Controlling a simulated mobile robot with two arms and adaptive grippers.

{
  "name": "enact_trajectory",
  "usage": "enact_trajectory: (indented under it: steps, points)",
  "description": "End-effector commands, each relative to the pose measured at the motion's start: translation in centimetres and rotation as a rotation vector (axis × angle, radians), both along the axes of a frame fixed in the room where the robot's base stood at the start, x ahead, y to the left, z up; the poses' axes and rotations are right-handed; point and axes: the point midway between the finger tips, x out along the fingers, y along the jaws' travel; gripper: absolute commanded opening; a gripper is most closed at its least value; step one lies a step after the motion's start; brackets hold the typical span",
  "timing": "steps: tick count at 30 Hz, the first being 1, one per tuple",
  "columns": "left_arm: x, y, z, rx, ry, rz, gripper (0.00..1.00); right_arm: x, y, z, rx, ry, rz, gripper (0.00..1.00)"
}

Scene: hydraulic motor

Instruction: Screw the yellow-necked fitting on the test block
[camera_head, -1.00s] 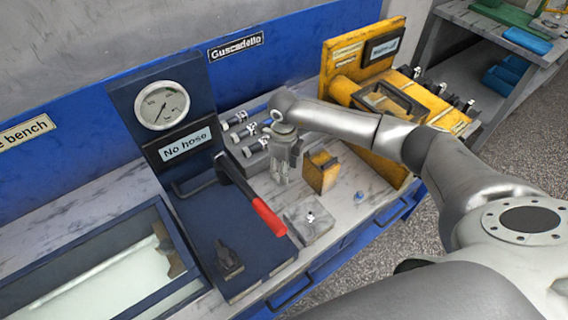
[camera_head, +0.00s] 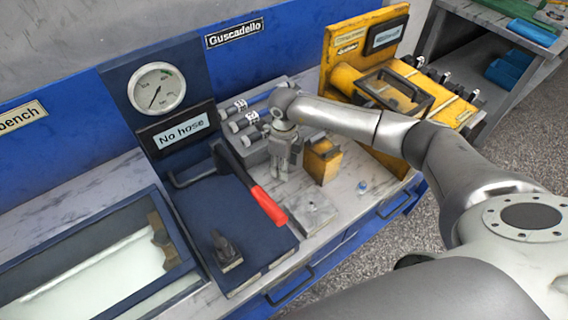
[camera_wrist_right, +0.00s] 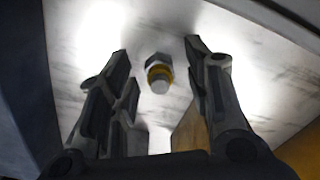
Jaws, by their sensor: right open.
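The fitting (camera_wrist_right: 158,75) shows in the right wrist view as a dark hex part, a yellow ring and a pale round end. It is over the pale marbled bench top, between the two fingers of my right gripper (camera_wrist_right: 157,50). The fingers stand apart, with a gap on each side of it. In the head view my right gripper (camera_head: 280,176) points down at the bench and hides the fitting. A flat grey metal block (camera_head: 310,215), likely the test block, sits to its lower right with a small part on top. My left gripper is not in view.
A yellow block (camera_head: 322,165) stands close right of the gripper; a small blue piece (camera_head: 362,187) lies beyond. Dark cylinders (camera_head: 235,113) lie behind. The blue gauge stand (camera_head: 225,225) with its red-handled lever (camera_head: 268,205) is on the left; a yellow rack (camera_head: 375,85) stands behind right.

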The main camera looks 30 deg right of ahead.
Motion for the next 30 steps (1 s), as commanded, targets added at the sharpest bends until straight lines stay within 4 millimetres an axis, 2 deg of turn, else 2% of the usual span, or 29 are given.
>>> enact_trajectory:
  steps: [4, 14, 20, 30]
  points:
    - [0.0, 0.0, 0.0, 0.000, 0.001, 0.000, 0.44, 0.0, 0.0, 0.0, 0.000, 0.000, 0.000, 0.44]
    - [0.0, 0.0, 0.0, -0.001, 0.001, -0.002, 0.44, 0.0, 0.0, 0.0, 0.000, 0.000, 0.000, 0.02]
    - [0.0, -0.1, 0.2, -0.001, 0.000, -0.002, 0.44, 0.0, 0.0, 0.3, 0.000, 0.000, 0.000, 0.01]
    - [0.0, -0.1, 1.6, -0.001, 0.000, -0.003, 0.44, 0.0, 0.0, 2.3, -0.001, 0.001, 0.000, 0.01]
